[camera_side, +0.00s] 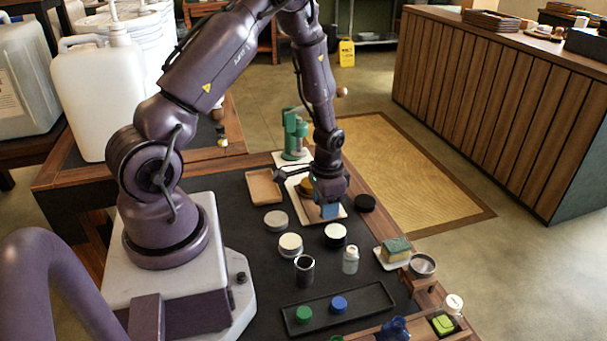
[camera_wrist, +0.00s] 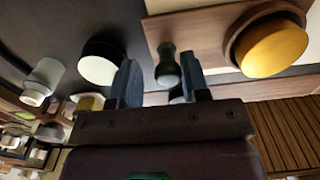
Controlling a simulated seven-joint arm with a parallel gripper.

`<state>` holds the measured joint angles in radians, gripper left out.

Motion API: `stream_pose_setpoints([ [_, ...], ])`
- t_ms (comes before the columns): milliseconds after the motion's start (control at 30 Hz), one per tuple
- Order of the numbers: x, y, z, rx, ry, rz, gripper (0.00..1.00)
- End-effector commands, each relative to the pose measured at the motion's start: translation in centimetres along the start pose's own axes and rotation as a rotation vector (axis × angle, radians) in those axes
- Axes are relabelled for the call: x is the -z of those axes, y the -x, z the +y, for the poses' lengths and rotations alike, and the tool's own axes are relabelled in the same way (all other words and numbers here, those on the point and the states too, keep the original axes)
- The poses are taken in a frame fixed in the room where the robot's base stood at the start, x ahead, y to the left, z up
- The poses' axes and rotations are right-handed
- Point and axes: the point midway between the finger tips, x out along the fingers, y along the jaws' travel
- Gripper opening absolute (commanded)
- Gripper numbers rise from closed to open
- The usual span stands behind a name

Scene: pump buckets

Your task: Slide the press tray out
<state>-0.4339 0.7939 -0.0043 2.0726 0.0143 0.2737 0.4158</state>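The press tray looks to be the brown wooden board (camera_wrist: 195,38) in the wrist view; it carries a round yellow-gold piece (camera_wrist: 272,47) and has a dark rounded knob (camera_wrist: 167,68) at its near edge. In the side view the yellow piece (camera_side: 305,188) shows behind my gripper, and much of the board is hidden. My gripper (camera_wrist: 158,75) points down at this edge with its blue fingers apart, one on each side of the knob in the picture. A gap shows on the left. I cannot tell whether the right finger touches. My gripper (camera_side: 330,210) is low over the mat in the side view.
A green press (camera_side: 295,130) stands behind the board. A tan tray (camera_side: 263,186) lies to the left. Dark and pale round lids (camera_side: 335,235), a small bottle (camera_side: 350,260), and a sponge (camera_side: 396,248) on a dish stand in front. A long black tray (camera_side: 338,308) lies nearer.

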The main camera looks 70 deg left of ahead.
Motion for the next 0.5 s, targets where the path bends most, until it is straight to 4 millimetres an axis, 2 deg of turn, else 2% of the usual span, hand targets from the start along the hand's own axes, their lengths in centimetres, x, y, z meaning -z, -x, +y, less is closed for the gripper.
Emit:
stream_pose_setpoints([
  [333,0.0,0.1,-0.4,-0.004,-0.002,-0.002,0.37],
  [500,0.1,1.4,-0.5,-0.001,-0.002,0.002,0.37],
])
